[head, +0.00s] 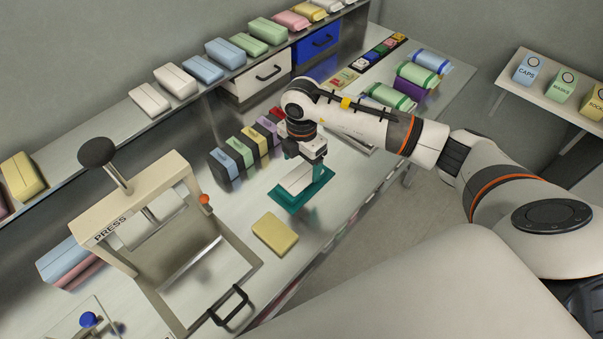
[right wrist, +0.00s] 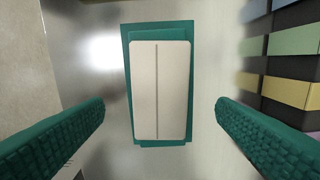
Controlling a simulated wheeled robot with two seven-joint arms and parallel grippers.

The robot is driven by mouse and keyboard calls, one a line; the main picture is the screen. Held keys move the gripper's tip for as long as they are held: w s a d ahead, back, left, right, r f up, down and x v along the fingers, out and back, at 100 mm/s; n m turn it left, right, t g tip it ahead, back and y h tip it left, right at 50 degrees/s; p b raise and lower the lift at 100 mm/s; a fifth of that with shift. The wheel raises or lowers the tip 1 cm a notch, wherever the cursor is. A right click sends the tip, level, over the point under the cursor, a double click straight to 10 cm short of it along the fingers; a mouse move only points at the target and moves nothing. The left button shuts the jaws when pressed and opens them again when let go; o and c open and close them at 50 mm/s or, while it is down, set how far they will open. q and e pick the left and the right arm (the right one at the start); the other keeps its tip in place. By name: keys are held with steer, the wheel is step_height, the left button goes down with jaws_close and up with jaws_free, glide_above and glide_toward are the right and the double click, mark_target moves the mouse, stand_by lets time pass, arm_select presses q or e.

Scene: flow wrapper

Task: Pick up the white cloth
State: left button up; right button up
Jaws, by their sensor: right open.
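The white cloth (head: 297,180) is a folded rectangle with a line down its middle. It lies flat on a teal tray (head: 289,203) on the metal bench. In the right wrist view the cloth (right wrist: 160,90) is centred, with the teal tray's rim (right wrist: 160,28) showing around it. My right gripper (head: 305,160) is above the cloth and partly hides it in the head view. Its two green fingers (right wrist: 160,125) are wide apart on either side of the cloth, with nothing between them. My left gripper is not in view.
A yellow cloth (head: 275,233) lies on the bench in front of the tray. A press (head: 140,215) with a black knob stands at left. A row of coloured packs in dark holders (head: 240,152) is close behind the tray. A shelf (head: 120,113) of wrapped packs runs along the back.

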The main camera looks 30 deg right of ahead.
mark_target(302, 176)
steer(key=shift+f+p, duration=0.3)
steer(key=shift+f, duration=1.5)
steer(key=c, duration=1.1)
steer(key=shift+o, duration=0.2)
